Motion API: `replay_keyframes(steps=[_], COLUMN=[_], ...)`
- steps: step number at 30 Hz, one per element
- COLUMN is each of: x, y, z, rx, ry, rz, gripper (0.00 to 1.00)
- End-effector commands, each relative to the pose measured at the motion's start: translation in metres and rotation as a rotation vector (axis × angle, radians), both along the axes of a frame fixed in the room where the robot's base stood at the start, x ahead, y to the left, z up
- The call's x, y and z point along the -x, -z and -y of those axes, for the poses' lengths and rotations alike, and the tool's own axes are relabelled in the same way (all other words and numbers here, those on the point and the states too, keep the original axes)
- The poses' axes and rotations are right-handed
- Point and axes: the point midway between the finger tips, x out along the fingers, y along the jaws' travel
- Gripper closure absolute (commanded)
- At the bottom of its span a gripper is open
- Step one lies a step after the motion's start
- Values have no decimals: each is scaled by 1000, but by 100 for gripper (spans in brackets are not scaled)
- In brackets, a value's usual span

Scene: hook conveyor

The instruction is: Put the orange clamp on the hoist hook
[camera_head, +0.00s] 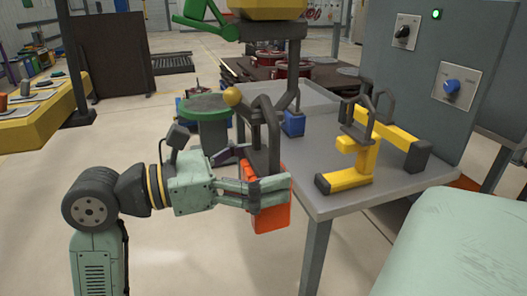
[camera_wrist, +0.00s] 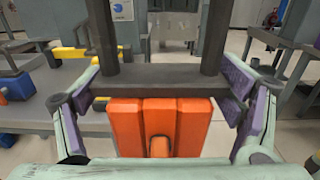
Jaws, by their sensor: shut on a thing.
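The orange clamp (camera_head: 272,212) is held in my gripper (camera_head: 262,190), clear of the floor, at the table's left front edge. My gripper is shut on the clamp's dark frame. The clamp's dark loop handle (camera_head: 268,110) rises above it. In the wrist view, the orange body (camera_wrist: 185,125) sits below a dark crossbar (camera_wrist: 160,79) between the finger pads (camera_wrist: 240,85). The hoist hook (camera_head: 297,75) hangs below a yellow hoist block (camera_head: 265,10). A yellow ball (camera_head: 232,96) shows left of the handle. The hook's lower part is partly hidden; I cannot tell whether it passes through the loop.
The grey table (camera_head: 345,198) holds a yellow clamp (camera_head: 350,165) with a dark handle and a blue part (camera_head: 293,124). A grey control cabinet (camera_head: 415,95) stands behind. A green round-topped stand (camera_head: 204,107) is behind my gripper.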

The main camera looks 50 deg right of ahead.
Motion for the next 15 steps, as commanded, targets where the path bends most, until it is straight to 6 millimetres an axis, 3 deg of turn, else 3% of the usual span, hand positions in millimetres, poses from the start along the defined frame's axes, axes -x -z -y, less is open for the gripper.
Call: replay_keyframes(steps=[15], x=[0], y=[6], z=[0], rx=[0], ry=[1], rz=[1], gripper=[75])
